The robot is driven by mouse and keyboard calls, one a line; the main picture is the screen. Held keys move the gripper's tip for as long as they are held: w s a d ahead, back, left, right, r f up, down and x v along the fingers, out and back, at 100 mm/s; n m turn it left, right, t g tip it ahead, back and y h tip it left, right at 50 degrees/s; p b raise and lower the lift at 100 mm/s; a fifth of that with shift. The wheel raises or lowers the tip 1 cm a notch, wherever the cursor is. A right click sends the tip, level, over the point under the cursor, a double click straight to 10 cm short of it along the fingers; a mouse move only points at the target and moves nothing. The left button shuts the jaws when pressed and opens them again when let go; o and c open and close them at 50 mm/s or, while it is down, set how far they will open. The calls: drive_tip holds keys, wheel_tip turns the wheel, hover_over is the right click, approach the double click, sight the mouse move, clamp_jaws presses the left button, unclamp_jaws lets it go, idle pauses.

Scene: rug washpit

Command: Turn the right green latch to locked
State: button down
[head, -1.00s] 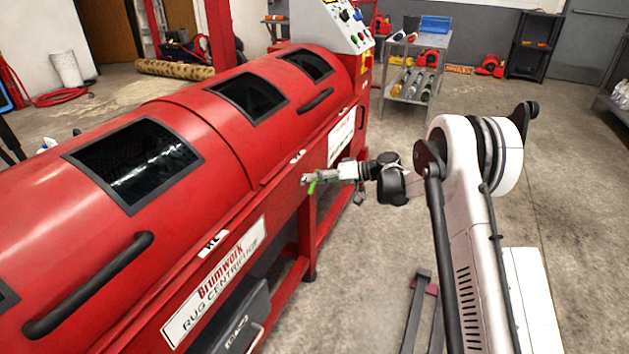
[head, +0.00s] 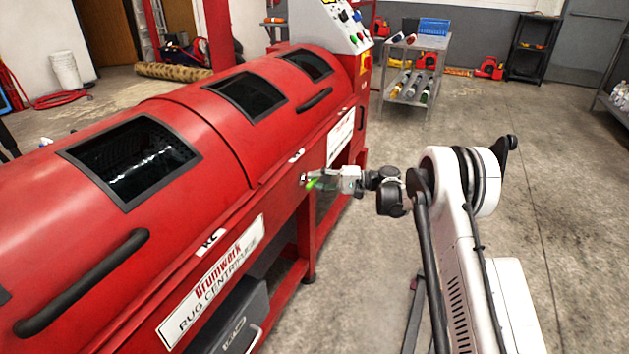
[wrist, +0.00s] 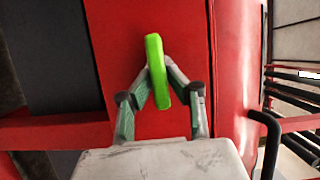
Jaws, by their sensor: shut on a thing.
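The green latch (wrist: 156,68) is a bright green lever on the red front of the centrifuge. In the wrist view it stands nearly upright in the picture, tilted slightly. My gripper (wrist: 158,84) is shut on it, with one finger on each side. In the head view the latch (head: 311,184) shows as a small green spot at the tip of my gripper (head: 308,181), against the machine's front edge. The fingertips are partly hidden behind the latch in the wrist view.
The red rug centrifuge (head: 215,140) fills the left, with black handles (head: 85,283) standing out from its lid. A steel cart (head: 416,71) with bottles stands at the back. Concrete floor lies open to the right of the machine.

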idle(0.4)
drive_tip(key=c, duration=1.7)
unclamp_jaws()
drive_tip(key=d, duration=1.2)
